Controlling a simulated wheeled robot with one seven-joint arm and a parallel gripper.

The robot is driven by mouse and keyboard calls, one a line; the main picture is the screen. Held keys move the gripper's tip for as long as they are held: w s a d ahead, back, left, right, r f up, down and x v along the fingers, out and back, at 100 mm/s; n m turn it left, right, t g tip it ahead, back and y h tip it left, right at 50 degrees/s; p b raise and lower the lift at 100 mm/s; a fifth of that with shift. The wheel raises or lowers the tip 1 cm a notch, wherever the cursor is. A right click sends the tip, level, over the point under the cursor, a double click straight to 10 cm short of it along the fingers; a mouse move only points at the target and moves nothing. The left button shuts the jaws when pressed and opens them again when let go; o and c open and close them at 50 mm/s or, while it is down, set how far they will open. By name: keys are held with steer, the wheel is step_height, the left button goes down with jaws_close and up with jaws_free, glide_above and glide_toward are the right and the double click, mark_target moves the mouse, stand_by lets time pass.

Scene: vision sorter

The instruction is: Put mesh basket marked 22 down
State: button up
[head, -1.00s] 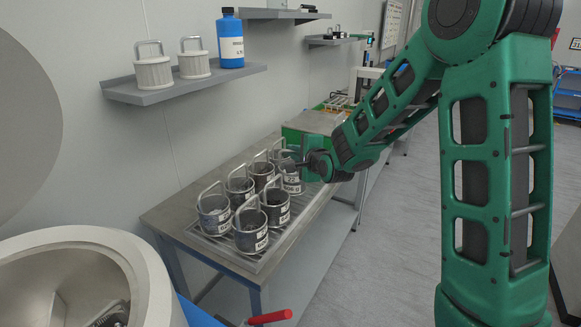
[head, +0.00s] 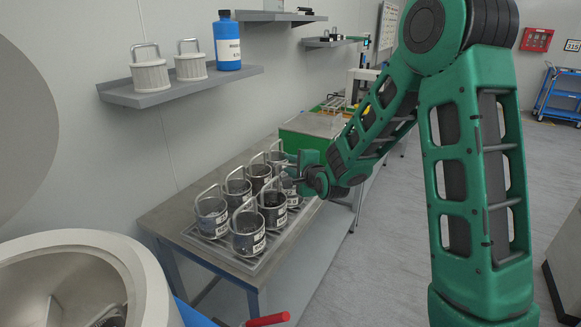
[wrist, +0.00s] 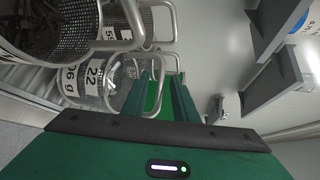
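The mesh basket marked 22 (wrist: 90,75) shows at the left of the wrist view, with its white label and wire handle. In the head view the basket (head: 292,197) is at the right rear of the basket group, partly hidden behind my gripper. My gripper (head: 297,172) reaches in from the right at handle height. In the wrist view its two green fingers (wrist: 160,88) are at the basket's handle and appear to hold it, though the contact is partly hidden. The basket hangs upright, low over the rack (head: 275,248); its underside is hidden.
Several other mesh baskets (head: 248,233) stand close together on the rack, left of and in front of my gripper. A green box (head: 305,135) is behind. A wall shelf (head: 180,88) holds two pale baskets and a blue bottle (head: 228,42). Bare table lies left of the rack.

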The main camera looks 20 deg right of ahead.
steer(key=v, duration=1.2)
steer(key=s+d+f+n+g+h, duration=0.35)
steer(key=s+d+n+g, duration=0.45)
steer(key=s+d, duration=0.7)
steer(key=s+r+n+g+y, duration=0.1)
steer(key=s+n+g, duration=0.2)
steer(key=s, duration=2)
steer(key=g, duration=0.3)
steer(key=shift+s+d+r+n+g+y, duration=0.25)
steer(key=shift+d+r+n+g+y, duration=0.05)
steer(key=shift+d+r+n+y, duration=0.1)
